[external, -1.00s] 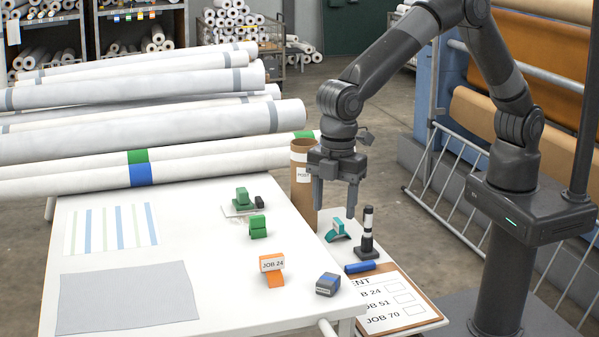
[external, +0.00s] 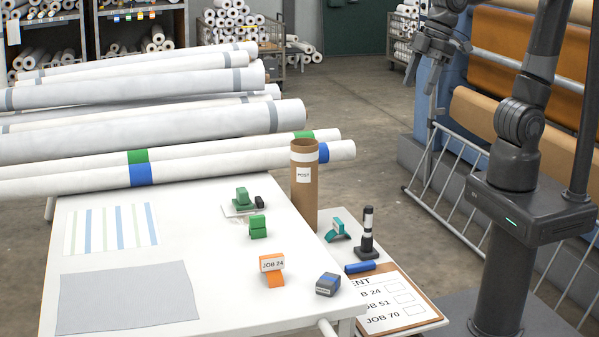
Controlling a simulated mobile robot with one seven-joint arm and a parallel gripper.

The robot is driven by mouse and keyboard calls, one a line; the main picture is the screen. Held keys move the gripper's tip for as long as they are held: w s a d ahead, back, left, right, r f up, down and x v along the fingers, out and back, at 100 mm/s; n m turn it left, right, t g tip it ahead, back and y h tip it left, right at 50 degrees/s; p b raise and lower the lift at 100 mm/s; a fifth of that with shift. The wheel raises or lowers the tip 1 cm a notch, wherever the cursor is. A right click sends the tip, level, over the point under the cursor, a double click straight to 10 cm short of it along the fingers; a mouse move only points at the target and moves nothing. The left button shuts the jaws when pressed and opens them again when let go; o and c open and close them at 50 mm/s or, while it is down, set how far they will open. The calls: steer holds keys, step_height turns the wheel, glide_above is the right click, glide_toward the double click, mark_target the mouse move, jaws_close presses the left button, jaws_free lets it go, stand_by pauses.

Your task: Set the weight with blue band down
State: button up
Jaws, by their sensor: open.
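The weight with the blue band (external: 328,284) is a small dark grey block with a blue stripe across its top. It rests on the white table (external: 215,245) near its front right corner, clear of my gripper. My gripper (external: 420,84) is raised at the upper right, beyond the table and well away from the weight. Its fingers are apart and nothing shows between them.
An orange JOB 24 block (external: 272,270) sits left of the weight, with green blocks (external: 257,227) behind. A cardboard tube (external: 304,180) stands at the right edge. A side surface holds a clipboard (external: 395,300), a black-and-white post (external: 367,232) and a teal clip (external: 337,229).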

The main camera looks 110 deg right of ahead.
steer(key=s+d+f+m+t, duration=0.1)
steer(key=s+d+f+m, duration=0.1)
steer(key=s, duration=0.8)
steer(key=shift+s+d, duration=0.3)
steer(key=shift+s, duration=0.05)
steer(key=shift+r, duration=0.1)
stand_by(0.5)
